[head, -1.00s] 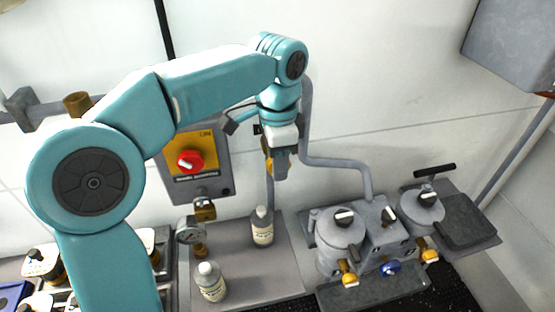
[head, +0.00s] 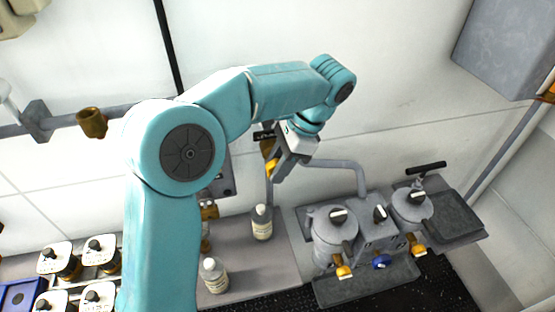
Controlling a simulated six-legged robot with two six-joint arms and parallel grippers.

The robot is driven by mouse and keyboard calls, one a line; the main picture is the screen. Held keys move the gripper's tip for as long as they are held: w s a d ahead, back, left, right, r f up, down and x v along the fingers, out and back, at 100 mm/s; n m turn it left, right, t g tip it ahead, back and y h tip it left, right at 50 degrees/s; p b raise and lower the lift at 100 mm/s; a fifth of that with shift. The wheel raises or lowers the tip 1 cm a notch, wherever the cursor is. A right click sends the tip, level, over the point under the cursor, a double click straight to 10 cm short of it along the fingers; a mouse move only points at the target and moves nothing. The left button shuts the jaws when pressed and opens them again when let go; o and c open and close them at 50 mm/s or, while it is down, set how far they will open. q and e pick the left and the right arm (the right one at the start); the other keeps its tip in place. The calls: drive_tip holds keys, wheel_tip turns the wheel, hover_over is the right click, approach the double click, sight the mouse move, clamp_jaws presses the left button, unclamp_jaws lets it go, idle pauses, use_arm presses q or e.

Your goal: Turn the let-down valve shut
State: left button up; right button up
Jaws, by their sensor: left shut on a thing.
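The handle's exact angle cannot be made out. My right gripper is not in view.
Two white bottles (head: 261,223) (head: 215,276) stand on the grey bench below. Grey twin pots (head: 335,227) with black-topped knobs, brass taps (head: 343,272) and a blue knob (head: 381,262) stand at right. White-topped jars (head: 55,256) stand at left. A grey box (head: 505,45) hangs at upper right.

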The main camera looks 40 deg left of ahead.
use_arm(q)
drive_tip(key=shift+w+r+g+y, duration=0.1)
drive_tip(key=shift+g+y, duration=0.4)
drive_tip(key=shift+g, duration=0.1)
drive_tip(key=o, duration=1)
drive_tip(key=shift+c, duration=0.2)
